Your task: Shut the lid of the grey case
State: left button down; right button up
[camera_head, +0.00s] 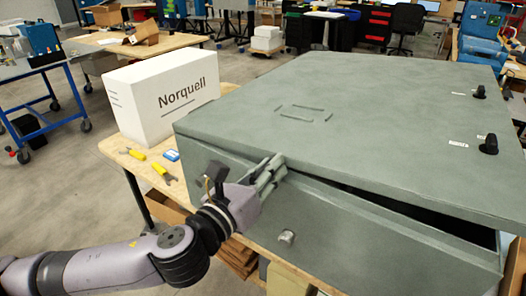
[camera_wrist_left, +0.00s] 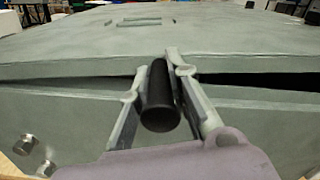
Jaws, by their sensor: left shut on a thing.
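The grey case (camera_head: 340,235) is large and rests on a wooden table. Its lid (camera_head: 370,115) is nearly down, but a dark wedge-shaped gap shows between lid and body, widest toward the right of the front. The lid also shows in the left wrist view (camera_wrist_left: 85,50). My left gripper (camera_head: 268,178) is at the front edge of the lid. In the wrist view its fingers stand on both sides of a black rounded handle (camera_wrist_left: 160,100) and are shut on it. In the head view the fingers hide this handle. My right gripper is not in view.
A white box marked Norquell (camera_head: 165,98) stands left of the case. Yellow tools (camera_head: 163,171) and a small blue item (camera_head: 171,156) lie near it. Two black knobs (camera_head: 489,144) (camera_head: 480,92) stick up from the lid's right side. A metal bolt (camera_head: 286,238) protrudes from the case front.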

pick_arm(q)
jog(key=shift+m, duration=0.8)
jog(key=shift+s+d+f+b, duration=0.1)
jog(key=shift+f+b, duration=0.7)
jog(key=shift+f, duration=1.4)
jog(key=shift+f, duration=0.25)
jog(key=c, duration=1.5)
grip_release()
jog(key=shift+f, duration=0.15)
jog(key=shift+r, duration=0.2)
jog(key=v, duration=0.7)
jog(key=shift+s, duration=0.2)
